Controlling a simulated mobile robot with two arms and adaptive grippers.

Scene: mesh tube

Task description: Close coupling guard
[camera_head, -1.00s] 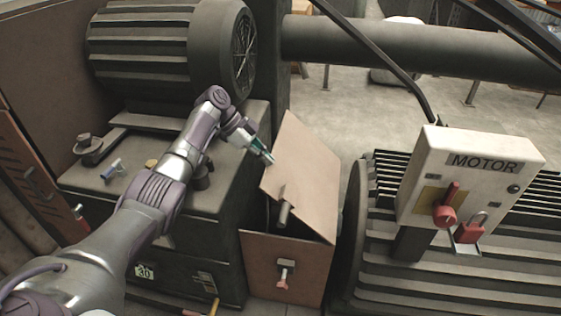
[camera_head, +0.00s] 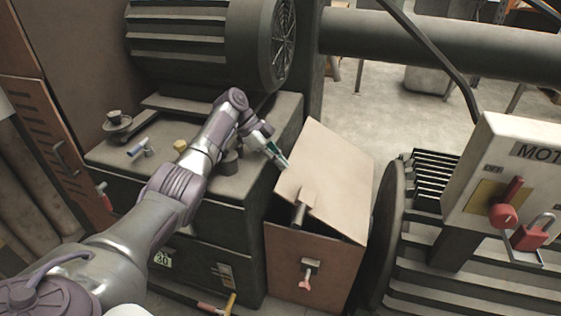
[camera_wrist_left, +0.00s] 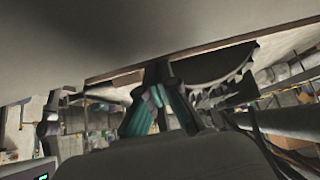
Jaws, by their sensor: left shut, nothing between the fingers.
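The coupling guard is a brown box (camera_head: 310,268) with a hinged tan lid (camera_head: 335,165) that stands tilted and partly open. A dark gap shows under the lid's left side. A short handle (camera_head: 300,208) sits at the lid's lower edge, and a latch (camera_head: 309,272) is on the box front. My left gripper (camera_head: 284,162) is shut and empty at the lid's upper left edge, touching or very close. In the left wrist view, my left gripper (camera_wrist_left: 160,72) reaches the edge of a broad panel (camera_wrist_left: 130,40) overhead. My right gripper is not in view.
A large ribbed motor (camera_head: 205,45) stands on a dark base at the back left. A MOTOR switch box (camera_head: 510,170) with a red switch and red padlock (camera_head: 533,232) is at right, above a ribbed housing. A horizontal pipe (camera_head: 450,45) crosses behind. Small parts lie on the base.

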